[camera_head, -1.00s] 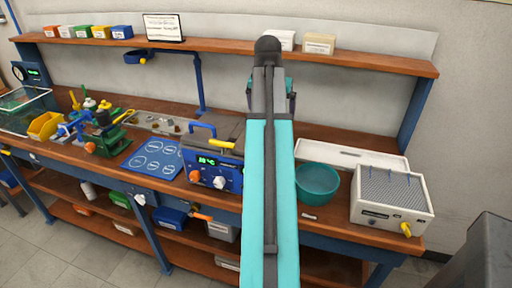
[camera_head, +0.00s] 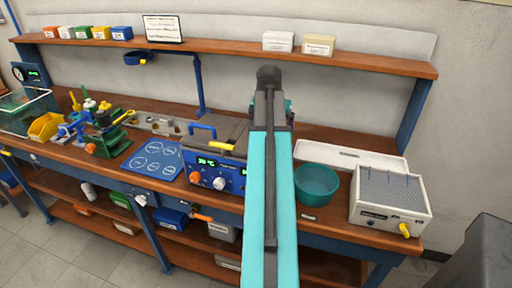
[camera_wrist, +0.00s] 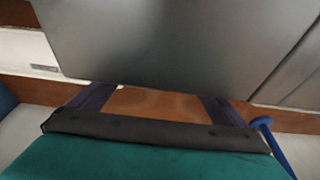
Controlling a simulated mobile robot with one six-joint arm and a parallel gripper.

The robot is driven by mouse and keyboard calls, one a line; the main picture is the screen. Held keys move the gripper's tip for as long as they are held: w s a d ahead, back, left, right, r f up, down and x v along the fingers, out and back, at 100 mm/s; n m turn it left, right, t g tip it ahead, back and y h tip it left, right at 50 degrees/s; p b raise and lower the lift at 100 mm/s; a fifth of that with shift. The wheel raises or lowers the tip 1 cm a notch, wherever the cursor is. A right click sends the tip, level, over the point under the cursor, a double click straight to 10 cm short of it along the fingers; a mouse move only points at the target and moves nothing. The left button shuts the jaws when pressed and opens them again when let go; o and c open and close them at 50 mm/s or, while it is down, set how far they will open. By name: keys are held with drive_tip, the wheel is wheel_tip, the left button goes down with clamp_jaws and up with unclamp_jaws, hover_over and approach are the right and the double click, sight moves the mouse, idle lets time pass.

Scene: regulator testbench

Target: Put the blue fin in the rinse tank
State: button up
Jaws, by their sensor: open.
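My gripper (camera_wrist: 155,104) shows in the wrist view as two dark fingers, apart, with nothing between them but brown wood beyond. In the head view my arm hides the gripper. I cannot make out the blue fin for certain in either view. A clear-walled tank (camera_head: 28,106) with a green tint stands at the far left of the bench; it looks like the rinse tank. My arm reaches over the bench well to the right of it.
A blue control box (camera_head: 212,176) with a green display stands left of my arm. A teal bowl (camera_head: 316,184), a white tray (camera_head: 350,158) and a white pin-topped unit (camera_head: 390,202) are to the right. In the wrist view a large grey surface (camera_wrist: 170,40) fills the top.

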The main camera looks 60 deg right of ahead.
drive_tip(key=shift+f, duration=0.1)
idle(0.3)
drive_tip(key=shift+p+x, duration=0.65)
drive_tip(key=shift+x, duration=1.9)
drive_tip(key=c, duration=2)
